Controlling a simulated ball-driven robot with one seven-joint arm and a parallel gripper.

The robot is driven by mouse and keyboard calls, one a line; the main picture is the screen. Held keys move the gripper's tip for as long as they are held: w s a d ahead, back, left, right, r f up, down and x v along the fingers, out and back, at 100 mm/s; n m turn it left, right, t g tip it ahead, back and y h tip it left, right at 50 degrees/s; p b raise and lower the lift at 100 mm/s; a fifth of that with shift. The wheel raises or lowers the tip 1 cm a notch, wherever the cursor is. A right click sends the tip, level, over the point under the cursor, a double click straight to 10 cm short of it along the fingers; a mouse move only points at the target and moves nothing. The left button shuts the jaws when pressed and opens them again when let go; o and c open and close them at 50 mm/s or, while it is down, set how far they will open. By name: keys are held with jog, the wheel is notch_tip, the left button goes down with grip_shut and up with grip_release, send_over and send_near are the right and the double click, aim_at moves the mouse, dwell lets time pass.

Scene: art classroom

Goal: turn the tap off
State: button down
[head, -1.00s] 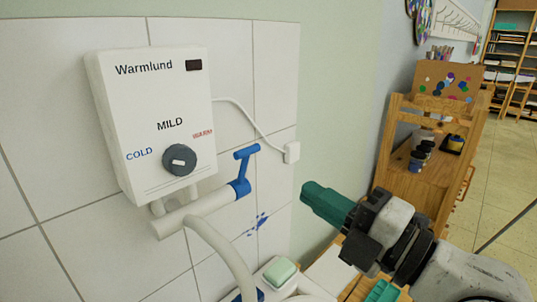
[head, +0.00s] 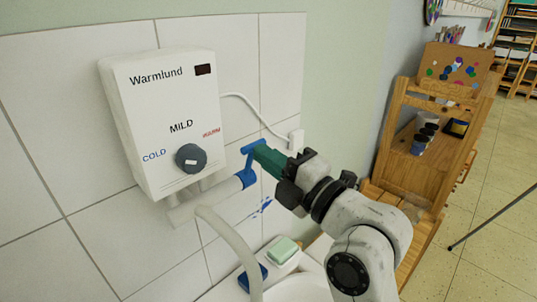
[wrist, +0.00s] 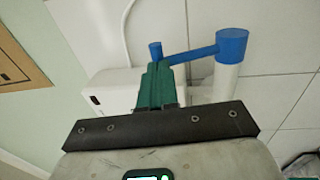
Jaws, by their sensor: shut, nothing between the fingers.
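The tap has a blue lever handle (head: 252,160) at the right end of a white pipe body (head: 200,203), below a wall-mounted water heater (head: 165,125). The lever stands up from the pipe, with a short crossbar at its top. My gripper (head: 264,152) is shut, its green fingers at the crossbar; I cannot tell whether they touch it. In the wrist view the shut fingers (wrist: 157,75) point at the blue lever (wrist: 190,54), beside its small end knob. The white spout (head: 235,245) curves down over the basin. Whether water runs is not visible.
A white basin (head: 300,288) holds a green soap bar (head: 283,250) and a blue item (head: 252,278) on its rim. A cable runs to a wall socket (head: 296,140). A wooden shelf cart (head: 425,165) stands at right.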

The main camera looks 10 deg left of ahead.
aim_at(256, 144)
jog(key=w+a+b, duration=0.1)
jog(key=w+a+r+h+b, duration=0.1)
jog(key=shift+a+r+g+b, duration=0.2)
jog(key=shift+r+g+b, duration=0.05)
jog(key=shift+g+b, duration=0.15)
jog(key=shift+a+r, duration=0.1)
jog(key=shift+r, duration=0.15)
dwell(0.3)
